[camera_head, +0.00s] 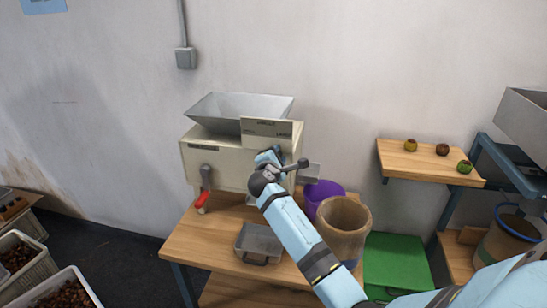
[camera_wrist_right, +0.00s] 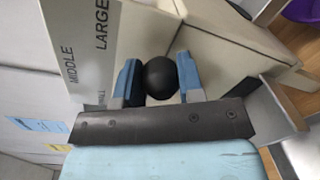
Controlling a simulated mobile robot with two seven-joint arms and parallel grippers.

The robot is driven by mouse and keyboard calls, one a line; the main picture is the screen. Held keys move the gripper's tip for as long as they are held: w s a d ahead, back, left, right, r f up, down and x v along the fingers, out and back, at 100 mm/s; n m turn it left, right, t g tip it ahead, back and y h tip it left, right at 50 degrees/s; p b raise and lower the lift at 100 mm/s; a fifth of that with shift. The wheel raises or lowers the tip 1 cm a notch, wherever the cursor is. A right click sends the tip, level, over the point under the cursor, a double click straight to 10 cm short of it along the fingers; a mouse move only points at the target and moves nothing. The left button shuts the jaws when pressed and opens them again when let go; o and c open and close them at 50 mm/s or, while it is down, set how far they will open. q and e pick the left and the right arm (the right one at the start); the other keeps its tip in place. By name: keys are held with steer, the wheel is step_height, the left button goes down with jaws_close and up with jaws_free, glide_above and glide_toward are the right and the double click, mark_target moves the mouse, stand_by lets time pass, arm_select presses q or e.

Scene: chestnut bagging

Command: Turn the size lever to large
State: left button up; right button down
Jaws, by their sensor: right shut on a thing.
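The cream sorting machine (camera_head: 215,163) stands on a wooden table, with a metal hopper (camera_head: 238,108) on top. My right gripper (camera_head: 268,160) is at the machine's front right, below a label plate (camera_head: 262,127). In the right wrist view, the gripper (camera_wrist_right: 158,85) is shut on the black ball knob (camera_wrist_right: 160,77) of the size lever, one blue finger on each side. The plate (camera_wrist_right: 90,45) beside it reads MIDDLE and LARGE; a further word is partly hidden. The lever's shaft is hidden, so I cannot tell its exact setting. My left gripper is not in view.
A crank with a red handle (camera_head: 202,200) hangs on the machine's left front. A metal tray (camera_head: 259,240) sits on the table (camera_head: 200,243). A purple bucket (camera_head: 325,188) and brown sack (camera_head: 343,220) stand at right, near my arm.

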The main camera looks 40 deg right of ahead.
steer(key=shift+s+f, duration=0.1)
steer(key=shift+f, duration=0.05)
steer(key=shift+m, duration=0.3)
steer(key=c, duration=0.7)
jaws_free()
steer(key=shift+c, duration=0.2)
steer(key=shift+s+a, duration=0.2)
steer(key=shift+s, duration=0.05)
steer(key=f+b+v, duration=0.1)
steer(key=v, duration=1.2)
steer(key=shift+r+b, duration=0.4)
steer(key=shift+r, duration=0.1)
steer(key=shift+s, duration=0.1)
